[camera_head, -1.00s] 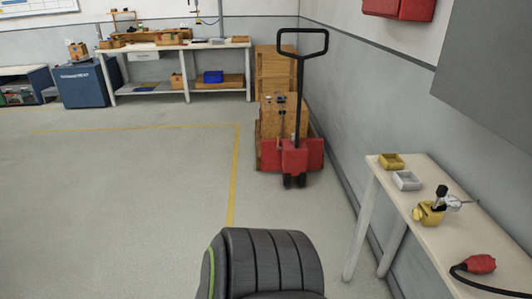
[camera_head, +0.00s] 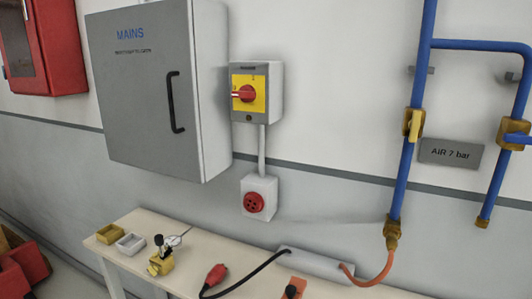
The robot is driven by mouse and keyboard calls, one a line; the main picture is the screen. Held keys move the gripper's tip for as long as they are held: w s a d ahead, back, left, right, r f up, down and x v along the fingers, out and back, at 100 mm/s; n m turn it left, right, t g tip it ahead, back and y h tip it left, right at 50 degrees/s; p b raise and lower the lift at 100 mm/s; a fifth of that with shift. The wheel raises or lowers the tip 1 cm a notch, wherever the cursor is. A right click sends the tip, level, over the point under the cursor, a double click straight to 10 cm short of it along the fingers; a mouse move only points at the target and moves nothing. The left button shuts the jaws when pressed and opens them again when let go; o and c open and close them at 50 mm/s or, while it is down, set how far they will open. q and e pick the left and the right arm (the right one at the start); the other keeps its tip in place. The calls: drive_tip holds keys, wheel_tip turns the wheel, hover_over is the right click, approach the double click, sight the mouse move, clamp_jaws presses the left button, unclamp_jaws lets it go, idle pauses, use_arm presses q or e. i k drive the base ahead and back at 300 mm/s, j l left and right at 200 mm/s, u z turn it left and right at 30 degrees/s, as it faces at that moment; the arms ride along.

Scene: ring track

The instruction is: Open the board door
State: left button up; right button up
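The board is a grey wall cabinet marked MAINS (camera_head: 145,85). Its door is shut, and a black vertical bar handle (camera_head: 175,102) sits near the door's right edge. A grey switch box with a red rotary knob on a yellow plate (camera_head: 248,93) is on the wall just right of the cabinet. Neither of my grippers shows in the head view.
Below the cabinet, a narrow bench (camera_head: 122,257) carries a yellow tray (camera_head: 110,233), a white tray (camera_head: 130,243), a brass valve (camera_head: 160,262) and a red plug (camera_head: 216,274). A red socket (camera_head: 254,202) and blue air pipes (camera_head: 408,150) are on the wall. A red wall box (camera_head: 45,45) is at upper left.

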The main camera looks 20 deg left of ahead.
sight(142, 55)
drive_tip(key=u, duration=1.45)
